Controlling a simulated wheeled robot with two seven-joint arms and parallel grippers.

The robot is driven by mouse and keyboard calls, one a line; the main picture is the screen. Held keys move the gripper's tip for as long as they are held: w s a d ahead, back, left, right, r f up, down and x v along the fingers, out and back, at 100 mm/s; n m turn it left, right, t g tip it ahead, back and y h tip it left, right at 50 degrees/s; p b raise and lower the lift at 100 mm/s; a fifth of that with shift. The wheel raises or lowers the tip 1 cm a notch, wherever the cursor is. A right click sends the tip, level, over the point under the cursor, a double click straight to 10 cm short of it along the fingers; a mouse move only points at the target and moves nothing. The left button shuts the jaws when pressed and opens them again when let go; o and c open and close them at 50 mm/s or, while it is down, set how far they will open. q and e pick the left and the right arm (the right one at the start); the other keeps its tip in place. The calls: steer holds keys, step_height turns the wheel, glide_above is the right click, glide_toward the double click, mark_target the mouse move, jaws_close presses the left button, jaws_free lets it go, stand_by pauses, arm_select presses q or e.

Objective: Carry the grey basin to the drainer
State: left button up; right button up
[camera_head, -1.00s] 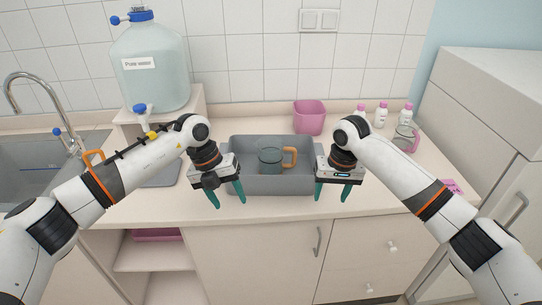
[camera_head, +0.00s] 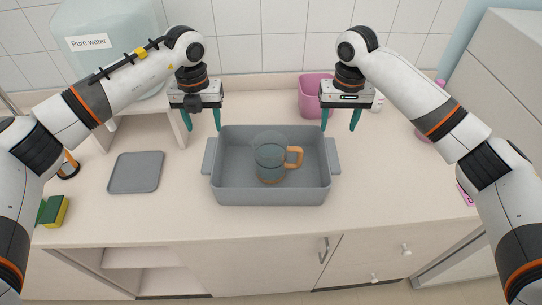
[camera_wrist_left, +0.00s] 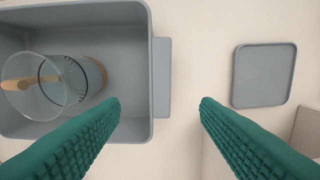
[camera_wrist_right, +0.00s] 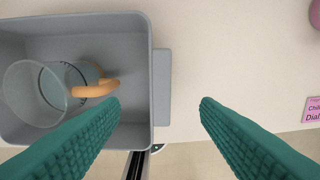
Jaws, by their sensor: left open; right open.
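The grey basin (camera_head: 270,197) stands on the counter, with a flat handle at its left end (camera_head: 208,156) and its right end (camera_head: 334,156). A clear jug (camera_head: 270,160) with an orange handle is inside it. My left gripper (camera_head: 204,122) is open above the left handle, which shows between its fingertips in the left wrist view (camera_wrist_left: 162,80). My right gripper (camera_head: 340,122) is open above the right handle, seen between its fingertips in the right wrist view (camera_wrist_right: 163,88). Neither gripper holds anything. A flat grey tray (camera_head: 136,172) lies left of the basin; I cannot tell if it is the drainer.
A pure water container (camera_head: 105,45) stands on a raised stand at the back left. A green and yellow sponge (camera_head: 55,211) lies at the left. A pink bin (camera_head: 312,96) stands behind the basin. The counter between tray and basin is clear.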

arm_select(q)
steer(key=s, duration=0.2)
arm_select(e)
steer(key=s, duration=0.2)
arm_select(q)
glide_above(210, 153)
step_height(210, 153, down, 4)
steer(key=shift+w+r, duration=0.1)
steer(key=shift+r, duration=0.15)
arm_select(e)
glide_above(332, 153)
step_height(332, 153, down, 4)
steer(key=shift+w+r, duration=0.1)
steer(key=shift+r, duration=0.15)
arm_select(q)
step_height(332, 153, down, 8)
steer(key=shift+f, duration=0.15)
arm_select(e)
step_height(332, 153, down, 8)
steer(key=shift+f, duration=0.15)
arm_select(q)
jaws_close()
arm_select(e)
jaws_close()
